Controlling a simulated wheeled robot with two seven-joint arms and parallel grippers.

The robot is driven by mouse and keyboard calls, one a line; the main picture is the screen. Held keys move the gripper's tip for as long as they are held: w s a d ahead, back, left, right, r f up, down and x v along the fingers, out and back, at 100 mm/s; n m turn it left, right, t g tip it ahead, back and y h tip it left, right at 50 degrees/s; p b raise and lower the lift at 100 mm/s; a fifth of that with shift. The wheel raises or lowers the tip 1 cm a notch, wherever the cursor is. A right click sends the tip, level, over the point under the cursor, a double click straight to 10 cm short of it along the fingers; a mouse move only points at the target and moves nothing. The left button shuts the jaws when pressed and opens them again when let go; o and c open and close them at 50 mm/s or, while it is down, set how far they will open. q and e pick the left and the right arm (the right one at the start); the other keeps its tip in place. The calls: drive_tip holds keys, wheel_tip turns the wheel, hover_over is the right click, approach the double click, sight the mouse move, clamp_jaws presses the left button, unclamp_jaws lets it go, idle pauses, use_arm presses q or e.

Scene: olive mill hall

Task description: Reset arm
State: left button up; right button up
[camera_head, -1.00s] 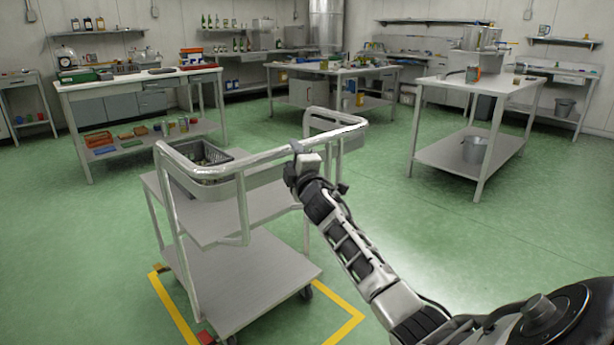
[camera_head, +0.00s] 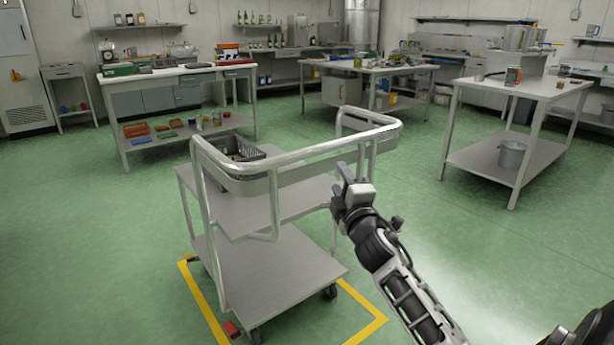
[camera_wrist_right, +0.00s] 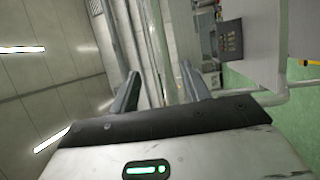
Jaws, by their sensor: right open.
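My right gripper (camera_head: 343,180) is in the middle of the head view, in front of the right part of the trolley's push handle. In the right wrist view my right gripper (camera_wrist_right: 160,85) shows its two fingers apart. Nothing is seen held between them. Pale bars of the trolley pass behind the fingers there; I cannot tell whether they touch. The grey trolley (camera_head: 270,285) stands in front of me with a tubular handle (camera_head: 300,158) and two shelves. My left gripper is in neither view now.
A dark crate (camera_head: 240,152) stands on the trolley's upper shelf. Yellow tape (camera_head: 205,300) marks the green floor around the trolley. Workbenches stand behind, including one at the left (camera_head: 180,74) and one at the right (camera_head: 530,88). Open floor lies on both sides.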

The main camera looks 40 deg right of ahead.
drive_tip(key=s+a+f+m+g+y+p, duration=0.3)
drive_tip(key=s+a+f+m+y+p, duration=0.25)
drive_tip(key=a+f, duration=0.7)
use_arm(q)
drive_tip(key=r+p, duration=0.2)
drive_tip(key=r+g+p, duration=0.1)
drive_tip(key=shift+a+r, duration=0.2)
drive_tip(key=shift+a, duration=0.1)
use_arm(e)
drive_tip(key=s+a+f+m+g+y, duration=0.1)
drive_tip(key=s+a+m+g+y, duration=0.1)
drive_tip(key=s+a, duration=0.6)
drive_tip(key=s+a+f+m+g+y, duration=0.2)
drive_tip(key=s+a+m+y, duration=0.1)
drive_tip(key=s+a, duration=0.6)
drive_tip(key=a+y, duration=0.1)
drive_tip(key=a, duration=0.1)
drive_tip(key=shift+s+a+f+g, duration=0.15)
drive_tip(key=shift+a+f+g, duration=0.15)
drive_tip(key=shift+a, duration=0.05)
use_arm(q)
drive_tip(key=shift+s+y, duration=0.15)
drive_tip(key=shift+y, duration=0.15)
